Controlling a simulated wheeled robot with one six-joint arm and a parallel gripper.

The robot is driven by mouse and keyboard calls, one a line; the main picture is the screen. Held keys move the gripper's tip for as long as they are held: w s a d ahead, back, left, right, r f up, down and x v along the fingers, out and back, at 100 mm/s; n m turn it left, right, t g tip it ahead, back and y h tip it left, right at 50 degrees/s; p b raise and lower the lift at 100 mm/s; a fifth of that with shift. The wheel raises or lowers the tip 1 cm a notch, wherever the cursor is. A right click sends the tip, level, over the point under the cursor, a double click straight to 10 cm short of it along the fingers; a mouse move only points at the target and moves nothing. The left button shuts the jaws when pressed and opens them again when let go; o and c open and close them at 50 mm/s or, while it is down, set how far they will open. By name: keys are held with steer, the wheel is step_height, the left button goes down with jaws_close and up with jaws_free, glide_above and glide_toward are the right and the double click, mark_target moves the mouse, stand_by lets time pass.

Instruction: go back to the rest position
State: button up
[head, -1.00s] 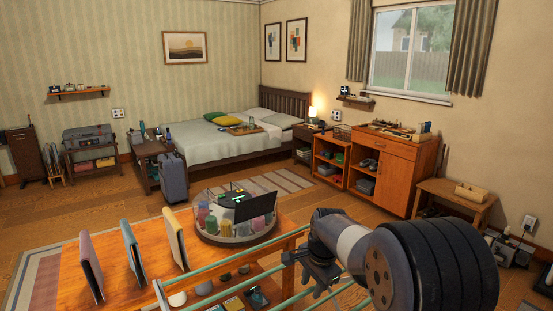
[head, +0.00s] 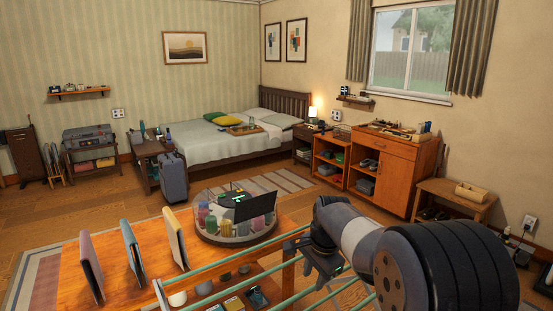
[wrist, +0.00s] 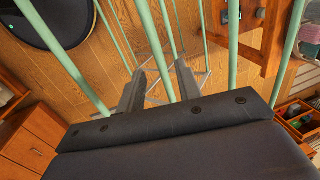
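My gripper (head: 300,245) is at the lower right of the head view, just right of the wooden table (head: 120,262) and close to the pale green rods of a rack (head: 222,290). My arm hides part of it there. In the wrist view its two grey fingers (wrist: 160,82) stand apart with a gap between them. Nothing is held between them. Green rods (wrist: 232,50) pass close around the fingers, and I cannot tell whether they touch.
On the table are upright books (head: 132,250) and a round clear-sided tray (head: 215,240) of colourful items. An orange cabinet (head: 392,180) and a small bench (head: 458,192) stand at the right wall.

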step_height(320, 180, down, 10)
steer(key=b, duration=0.4)
steer(key=shift+w+a+r, duration=0.15)
steer(key=shift+w+r, duration=0.1)
steer(key=shift+a+r, duration=0.1)
